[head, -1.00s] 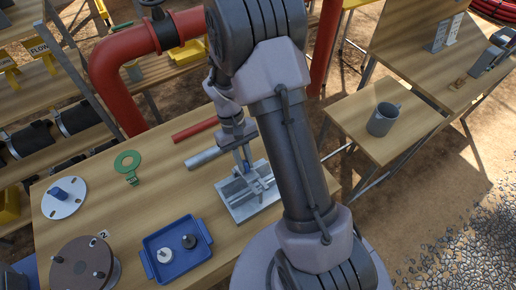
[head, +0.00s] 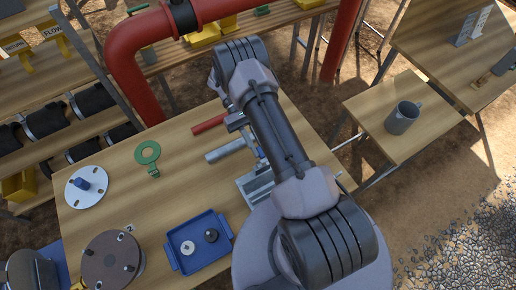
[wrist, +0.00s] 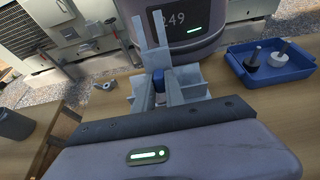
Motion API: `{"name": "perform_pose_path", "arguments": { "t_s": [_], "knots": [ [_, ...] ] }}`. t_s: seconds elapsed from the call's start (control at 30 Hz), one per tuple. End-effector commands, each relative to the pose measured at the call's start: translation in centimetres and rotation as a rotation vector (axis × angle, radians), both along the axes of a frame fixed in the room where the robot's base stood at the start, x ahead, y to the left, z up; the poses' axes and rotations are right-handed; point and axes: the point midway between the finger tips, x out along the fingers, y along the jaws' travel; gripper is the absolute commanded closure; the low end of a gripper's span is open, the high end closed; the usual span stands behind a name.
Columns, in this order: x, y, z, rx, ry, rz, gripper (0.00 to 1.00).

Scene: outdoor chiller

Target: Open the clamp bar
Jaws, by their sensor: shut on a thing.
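The clamp fixture (head: 253,186) is a grey metal base on the wooden workbench, partly hidden behind my arm in the head view. The clamp bar (head: 250,141) appears as a thin grey bar rising from it, with a touch of blue. In the wrist view my gripper (wrist: 158,76) is shut on the blue grip (wrist: 158,86) of the clamp bar, between its two light grey fingers. Pale upright bars stand just beyond the fingertips. My arm hides much of the bar in the head view, so its exact angle is hard to tell.
A blue tray (head: 198,254) with two small parts, a green ring (head: 148,153) and a white flange (head: 86,187) are on the bench. A mug (head: 402,118) stands on the right table.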

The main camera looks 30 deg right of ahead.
Motion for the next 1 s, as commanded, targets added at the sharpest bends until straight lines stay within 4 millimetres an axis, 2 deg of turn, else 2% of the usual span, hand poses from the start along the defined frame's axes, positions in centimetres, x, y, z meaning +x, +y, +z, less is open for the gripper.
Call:
{"name": "perform_pose_path", "arguments": {
  "t_s": [0.3,0.77,0.8,0.87,1.0],
  "knots": [
    [0.52,0.05,-0.48,-0.006,0.076,-0.004,1.00],
    [0.61,0.15,-0.44,-0.006,0.082,-0.007,1.00],
    [0.62,0.15,-0.43,-0.005,0.082,-0.008,0.78],
    [0.61,0.16,-0.42,-0.005,0.082,-0.008,0.66],
    [0.63,0.17,-0.39,-0.005,0.082,-0.008,0.64]
  ]
}}
